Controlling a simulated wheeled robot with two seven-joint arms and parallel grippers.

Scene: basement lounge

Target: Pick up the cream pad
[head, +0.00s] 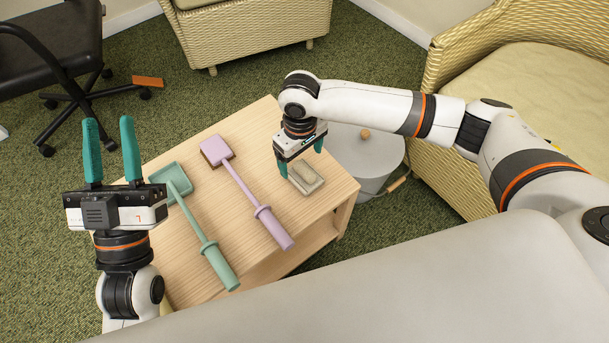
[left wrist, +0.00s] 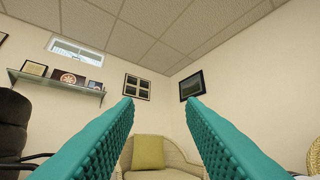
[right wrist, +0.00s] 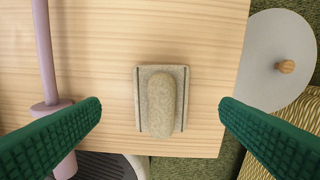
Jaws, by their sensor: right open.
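The cream pad (head: 305,178) lies on the wooden table near its right edge, a flat rectangular piece with a raised rounded grip on top. In the right wrist view the cream pad (right wrist: 161,104) sits between my fingertips, apart from both. My right gripper (head: 301,168) is open and empty, pointing down just above and behind the pad; its teal fingers also show in the right wrist view (right wrist: 160,108).
On the wooden table (head: 262,128) lie a green long-handled scoop (head: 207,240) and a lilac long-handled tool (head: 243,190), left of the pad. A grey lidded bin (head: 362,152) stands right of the table. A wicker armchair (head: 520,85) is at right, a black office chair (head: 50,50) at left.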

